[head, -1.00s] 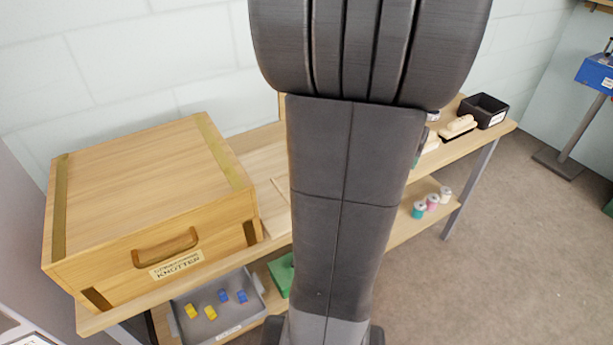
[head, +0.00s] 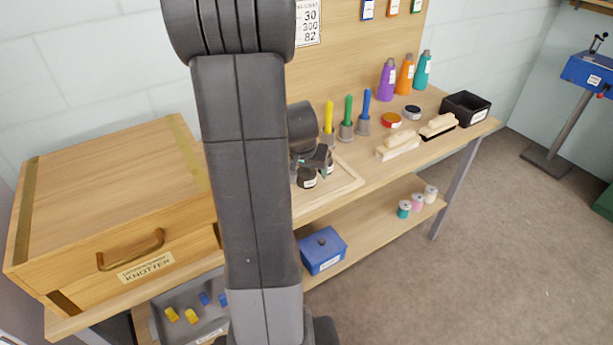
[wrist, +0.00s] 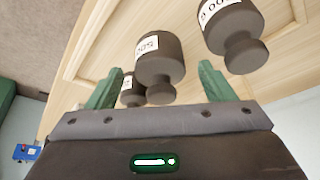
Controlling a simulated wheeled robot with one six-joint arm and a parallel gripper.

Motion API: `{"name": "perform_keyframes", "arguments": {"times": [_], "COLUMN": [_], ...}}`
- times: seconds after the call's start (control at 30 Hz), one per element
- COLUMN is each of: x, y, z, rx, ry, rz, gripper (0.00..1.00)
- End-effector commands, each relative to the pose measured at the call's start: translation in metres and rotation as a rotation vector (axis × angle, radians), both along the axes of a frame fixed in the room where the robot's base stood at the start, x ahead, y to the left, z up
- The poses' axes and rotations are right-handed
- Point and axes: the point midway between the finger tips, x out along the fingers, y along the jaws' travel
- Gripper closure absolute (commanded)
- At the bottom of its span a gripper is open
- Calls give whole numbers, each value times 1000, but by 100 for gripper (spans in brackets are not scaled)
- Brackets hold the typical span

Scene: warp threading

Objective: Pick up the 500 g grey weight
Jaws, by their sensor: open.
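Grey weights stand on a pale wooden tray (head: 343,187) on the bench. In the wrist view the middle weight (wrist: 158,68) has a white label that seems to read 500. It lies between my gripper's green fingers (wrist: 158,88), just beyond the tips, with no clear contact. A larger grey weight (wrist: 230,38) is to its right, outside the fingers.
Yellow, green and blue handled tools (head: 346,120) stand behind the tray. Wooden brushes (head: 398,145) and a black bin (head: 467,108) are to the right. A wooden knotter case (head: 105,200) fills the left. A blue box (head: 322,250) sits on the shelf below.

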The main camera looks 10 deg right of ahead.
Motion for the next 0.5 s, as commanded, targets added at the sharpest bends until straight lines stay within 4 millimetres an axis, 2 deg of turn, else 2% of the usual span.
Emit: {"name": "perform_keyframes", "arguments": {"times": [0.03, 0.2, 0.47, 0.5], "x": [2, 7, 8, 8], "y": [-1, -3, -3, -3], "z": [-8, -19, -20, -20], "rx": [0, 0, 0, 0], "ry": [3, 0, -1, -1], "rz": [1, -1, 0, 0], "gripper": [24, 24, 24, 30]}}
